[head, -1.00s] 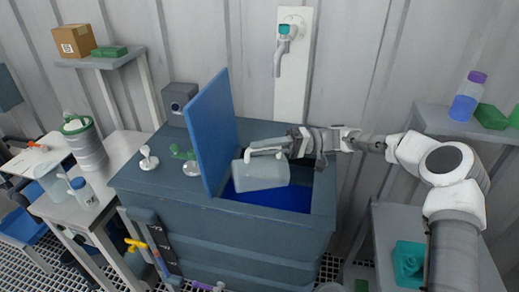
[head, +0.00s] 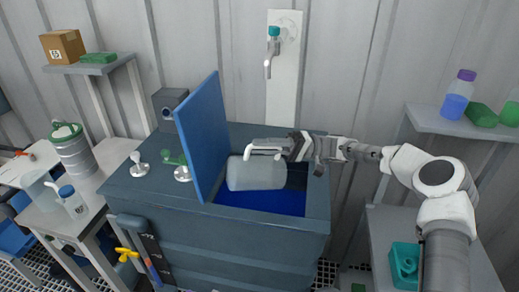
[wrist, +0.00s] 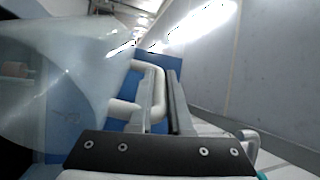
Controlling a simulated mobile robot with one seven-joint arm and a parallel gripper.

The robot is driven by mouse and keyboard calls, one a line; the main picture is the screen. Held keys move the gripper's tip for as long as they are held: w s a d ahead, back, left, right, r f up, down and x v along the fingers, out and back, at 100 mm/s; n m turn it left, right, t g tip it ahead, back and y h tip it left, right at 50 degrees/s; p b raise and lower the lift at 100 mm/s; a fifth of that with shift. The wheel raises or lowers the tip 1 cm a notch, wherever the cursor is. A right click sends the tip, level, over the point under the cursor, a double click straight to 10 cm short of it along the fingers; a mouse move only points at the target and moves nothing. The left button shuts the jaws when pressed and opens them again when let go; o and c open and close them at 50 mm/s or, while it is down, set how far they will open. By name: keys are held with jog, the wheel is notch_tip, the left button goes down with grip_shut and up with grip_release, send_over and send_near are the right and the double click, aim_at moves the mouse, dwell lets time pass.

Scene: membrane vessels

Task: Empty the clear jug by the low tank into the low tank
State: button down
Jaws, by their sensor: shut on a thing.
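The clear jug (head: 256,174) is on its side over the open hatch of the low tank (head: 140,205). My gripper (head: 284,148) is shut on the jug's white handle, and the handle shows between the fingers in the wrist view (wrist: 150,95). The jug's mouth end points left, towards the raised blue lid (head: 203,135). Blue liquid (head: 262,202) shows inside the tank below the jug. No stream from the jug is visible, and I cannot tell if liquid is left in it.
A tap (head: 272,45) is on the wall behind the tank. A shelf (head: 440,120) at right bears a purple-capped bottle (head: 458,95).

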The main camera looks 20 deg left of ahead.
jog(key=shift+w+d, duration=0.1)
jog(key=shift+d, duration=0.05)
dwell(0.3)
jog(key=shift+w+d+g+y+b, duration=0.4)
jog(key=shift+d+y+b, duration=0.2)
jog(key=shift+b, duration=0.15)
jog(key=shift+w+d+r+y, duration=0.2)
jog(key=shift+d+r+y, duration=0.05)
jog(key=shift+d+y, duration=0.05)
dwell(1.3)
jog(key=s+a+t+h+p, duration=0.4)
jog(key=s+a+t+h, duration=0.2)
jog(key=s+a+h, duration=0.35)
jog(key=shift+w+a+f+t+h+p, duration=0.35)
jog(key=shift+f+t+h+p, duration=0.6)
jog(key=shift+h, duration=0.65)
jog(key=shift+w+a+f+t+h+p, duration=0.35)
jog(key=shift+f+t+h+p, duration=0.25)
jog(key=shift+t+h, duration=0.8)
jog(key=shift+w+a+f+t+h+p, duration=0.3)
jog(key=shift+f+t+h+p, duration=0.5)
jog(key=shift+h, duration=1.05)
jog(key=shift+s+f, duration=0.1)
jog(key=shift+s, duration=0.05)
